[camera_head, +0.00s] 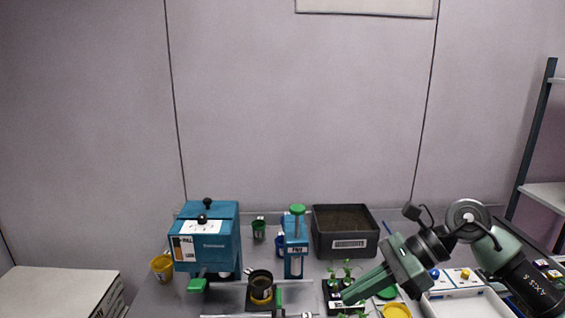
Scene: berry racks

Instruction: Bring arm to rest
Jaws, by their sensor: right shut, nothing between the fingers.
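My right arm comes in from the right, and its green right gripper (347,297) points down and to the left over the workbench. The gripper is shut and empty. Its tip is in front of a small dark tray (328,297) with green seedlings (347,268), partly covering it. I cannot tell whether it touches the tray. My left gripper is not in view.
A blue machine (207,245) stands at the bench's left, with a yellow cup (161,267) beside it. A blue press (296,246) and a black soil bin (345,232) stand at the back. A dark cup (261,287) is in front. A shelf rack (535,135) rises at right.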

